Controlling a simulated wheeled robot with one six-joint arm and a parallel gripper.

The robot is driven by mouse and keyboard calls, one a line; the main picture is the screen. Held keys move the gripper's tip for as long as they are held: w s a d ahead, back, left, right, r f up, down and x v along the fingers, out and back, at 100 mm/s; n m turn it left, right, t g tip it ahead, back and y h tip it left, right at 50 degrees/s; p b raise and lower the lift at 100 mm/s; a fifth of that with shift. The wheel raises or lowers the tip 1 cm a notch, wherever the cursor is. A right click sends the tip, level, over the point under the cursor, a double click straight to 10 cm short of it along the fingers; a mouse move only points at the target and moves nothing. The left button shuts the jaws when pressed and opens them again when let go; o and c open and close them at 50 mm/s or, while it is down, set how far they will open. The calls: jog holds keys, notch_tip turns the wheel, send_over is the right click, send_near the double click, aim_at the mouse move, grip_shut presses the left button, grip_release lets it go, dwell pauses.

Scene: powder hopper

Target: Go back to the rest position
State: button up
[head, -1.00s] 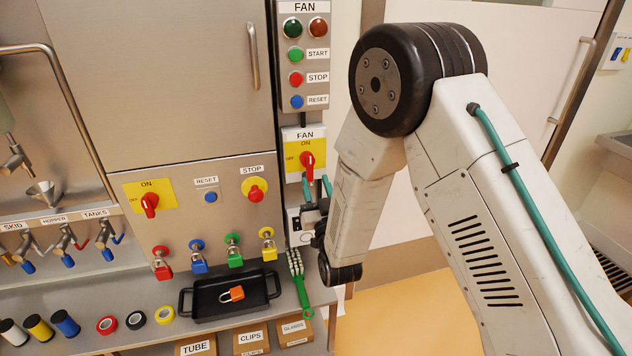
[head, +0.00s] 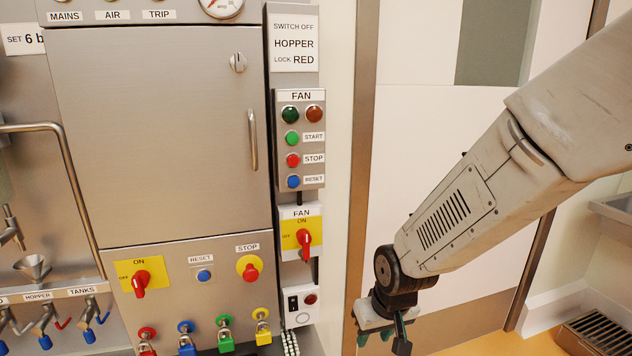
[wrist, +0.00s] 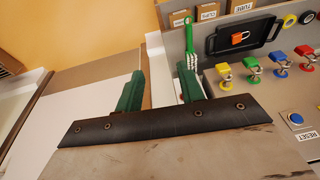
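My gripper (head: 384,338) hangs at the lower middle right of the head view, in front of the pale door and to the right of the steel panel. In the wrist view its two green fingers (wrist: 161,92) stand apart with nothing between them. The fingers touch nothing that I can see. My arm reaches in from the right edge of the head view.
The FAN switch box (head: 301,236) and button box (head: 301,140) are on the panel's right edge. Coloured padlocks (head: 225,335) hang below the cabinet door.

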jog(key=s+d+r+m, duration=0.1)
jog(key=s+d+r, duration=0.6)
jog(key=s+r, duration=0.2)
jog(key=s+d+r+m+g+h, duration=0.1)
jog(key=s+d+r+m, duration=0.1)
jog(key=s+d+r, duration=0.5)
jog(key=s+r, duration=0.2)
jog(key=s, duration=0.4)
jog(key=shift+d+r, duration=0.4)
